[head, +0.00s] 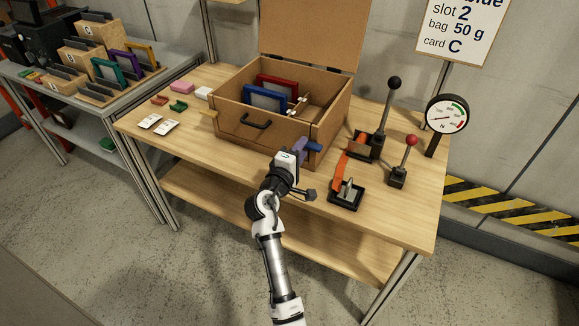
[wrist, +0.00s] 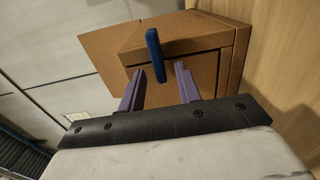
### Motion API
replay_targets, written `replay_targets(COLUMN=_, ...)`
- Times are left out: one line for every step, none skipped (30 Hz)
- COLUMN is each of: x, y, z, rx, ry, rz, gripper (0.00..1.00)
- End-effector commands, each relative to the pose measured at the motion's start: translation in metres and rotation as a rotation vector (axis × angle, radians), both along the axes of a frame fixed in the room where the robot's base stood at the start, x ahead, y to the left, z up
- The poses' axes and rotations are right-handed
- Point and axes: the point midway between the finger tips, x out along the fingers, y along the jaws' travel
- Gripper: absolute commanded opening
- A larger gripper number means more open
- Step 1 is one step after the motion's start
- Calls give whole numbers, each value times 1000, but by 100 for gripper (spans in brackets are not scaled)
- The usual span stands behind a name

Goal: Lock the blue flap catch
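The blue flap catch (head: 314,147) is a small bar on the right end of the wooden box (head: 232,124), near its front corner. In the wrist view the catch (wrist: 154,52) runs lengthwise up the picture, across the edge of a wooden panel. My gripper (head: 301,148), with purple fingers, is just left of and below the catch in the head view. In the wrist view my gripper (wrist: 158,78) is open, one finger on each side of the catch's lower end. I cannot tell whether the fingers touch it.
The box lid (head: 307,38) stands open; blue (head: 265,98) and red (head: 278,84) frames are inside. To the right are an orange-handled clamp (head: 346,192), a black-knobbed lever (head: 386,110), a red-knobbed lever (head: 404,162) and a gauge (head: 447,114). Small blocks and cards lie left of the box.

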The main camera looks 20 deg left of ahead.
Motion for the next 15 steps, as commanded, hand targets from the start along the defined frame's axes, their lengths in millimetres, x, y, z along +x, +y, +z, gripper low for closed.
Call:
replay_targets(x=-10, y=1, z=-4, rx=1, ry=1, rz=3, gripper=34)
replay_targets(x=-16, y=1, z=-4, rx=1, ry=2, rz=3, gripper=34)
replay_targets(x=-25, y=1, z=-5, rx=0, ry=3, rz=3, gripper=34)
replay_targets(x=-32, y=2, z=-5, rx=1, ry=2, rz=3, gripper=34)
replay_targets(x=-40, y=1, z=-5, rx=2, ry=3, rz=3, gripper=34)
replay_targets(x=-50, y=2, z=-5, rx=1, ry=3, rz=3, gripper=34)
replay_targets(x=-57, y=3, z=-5, rx=1, ry=2, rz=4, gripper=34)
replay_targets(x=-64, y=3, z=-5, rx=0, ry=3, rz=4, gripper=34)
replay_targets(x=-72, y=2, z=-5, rx=1, ry=3, rz=3, gripper=34)
replay_targets(x=-79, y=3, z=-5, rx=0, ry=2, rz=3, gripper=34)
replay_targets(x=-85, y=3, z=-5, rx=0, ry=3, rz=2, gripper=34)
replay_targets(x=-93, y=4, z=-4, rx=1, ry=2, rz=4, gripper=34)
replay_targets(x=-98, y=4, z=-4, rx=1, ry=3, rz=3, gripper=34)
replay_targets(x=-102, y=3, z=-4, rx=0, ry=3, rz=2, gripper=34)
replay_targets(x=-108, y=4, z=-3, rx=0, ry=3, rz=1, gripper=34)
